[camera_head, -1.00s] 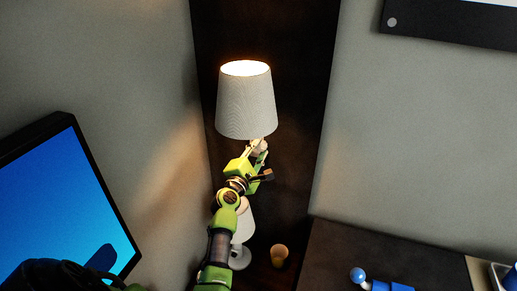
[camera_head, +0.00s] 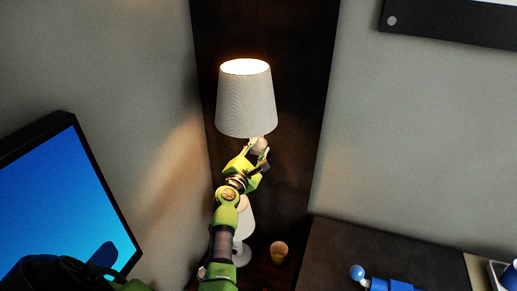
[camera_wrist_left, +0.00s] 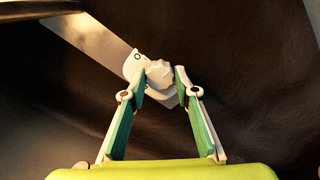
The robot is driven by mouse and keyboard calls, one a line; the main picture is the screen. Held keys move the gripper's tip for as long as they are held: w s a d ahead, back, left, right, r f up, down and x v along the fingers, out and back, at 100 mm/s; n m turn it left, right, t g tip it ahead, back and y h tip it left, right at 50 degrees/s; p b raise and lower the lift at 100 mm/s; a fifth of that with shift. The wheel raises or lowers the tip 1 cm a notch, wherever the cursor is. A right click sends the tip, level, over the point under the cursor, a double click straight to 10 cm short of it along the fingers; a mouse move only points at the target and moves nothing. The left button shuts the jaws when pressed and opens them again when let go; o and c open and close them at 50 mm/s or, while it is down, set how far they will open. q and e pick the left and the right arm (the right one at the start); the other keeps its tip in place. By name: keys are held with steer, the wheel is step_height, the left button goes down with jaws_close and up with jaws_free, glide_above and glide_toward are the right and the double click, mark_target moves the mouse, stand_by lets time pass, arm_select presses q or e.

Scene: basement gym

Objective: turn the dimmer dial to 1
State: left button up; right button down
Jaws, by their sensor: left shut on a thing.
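The lamp (camera_head: 245,100) has a white tapered shade, lit from inside, and stands in the dark corner recess. The dimmer dial (camera_head: 259,145) is a pale ribbed knob just under the shade. In the left wrist view the dial (camera_wrist_left: 159,75) sits between the fingertips, with a pale plate behind it that carries a "0" mark. My left gripper (camera_head: 258,151) is shut on the dial; it also shows in the left wrist view (camera_wrist_left: 160,82). Other marks on the plate are hidden or too small to read. My right gripper is not in view.
A screen with a blue picture (camera_head: 70,215) is at the left. A small tan cup (camera_head: 279,252) stands right of the lamp base (camera_head: 241,255). A dark tabletop (camera_head: 370,250) with a blue object (camera_head: 388,284) lies at the lower right.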

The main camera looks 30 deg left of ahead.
arm_select(q)
steer(key=o, duration=1.1)
